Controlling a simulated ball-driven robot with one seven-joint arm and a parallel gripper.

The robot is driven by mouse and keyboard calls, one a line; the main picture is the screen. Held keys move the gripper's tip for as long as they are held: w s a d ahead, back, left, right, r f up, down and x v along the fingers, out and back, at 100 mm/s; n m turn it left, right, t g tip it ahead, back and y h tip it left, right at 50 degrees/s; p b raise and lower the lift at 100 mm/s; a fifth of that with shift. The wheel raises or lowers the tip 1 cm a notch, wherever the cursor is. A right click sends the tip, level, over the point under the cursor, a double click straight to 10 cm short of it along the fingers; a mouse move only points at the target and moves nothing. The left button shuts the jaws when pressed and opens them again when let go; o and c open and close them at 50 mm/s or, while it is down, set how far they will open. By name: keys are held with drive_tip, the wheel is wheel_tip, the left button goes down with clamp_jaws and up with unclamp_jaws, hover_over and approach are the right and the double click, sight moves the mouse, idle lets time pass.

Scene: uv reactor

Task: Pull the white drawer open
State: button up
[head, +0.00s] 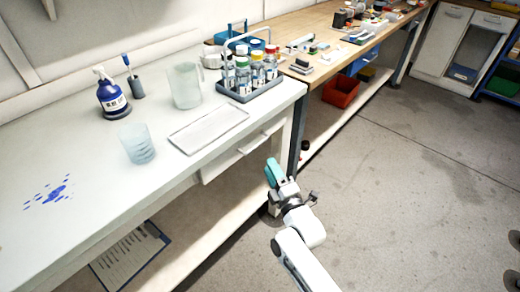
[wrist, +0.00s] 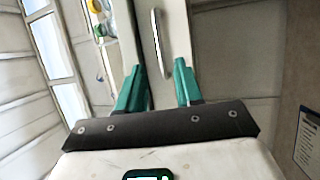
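The white drawer (head: 222,164) is under the front edge of the white bench, and its front looks closed against the bench. Its pale bar handle (head: 254,143) is on the front face. In the wrist view the handle (wrist: 157,42) stands upright in the picture, ahead of the fingertips and roughly between them. My gripper (head: 272,170) has teal fingers and is just right of and below the drawer in the head view. In the wrist view my gripper (wrist: 158,66) has its fingers apart with nothing held. I cannot tell how far the handle is from the fingertips.
The bench top (head: 80,170) carries a white tray (head: 208,129), a beaker (head: 137,143), a jug (head: 185,86), a blue spray bottle (head: 112,97) and a bottle rack (head: 250,89). A dark bench leg (head: 298,130) stands right of the drawer. The floor (head: 400,180) to the right is clear.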

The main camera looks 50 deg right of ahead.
drive_tip(key=x, duration=0.8)
drive_tip(key=shift+w, duration=0.3)
drive_tip(key=shift+r, duration=0.1)
clamp_jaws()
idle(1.0)
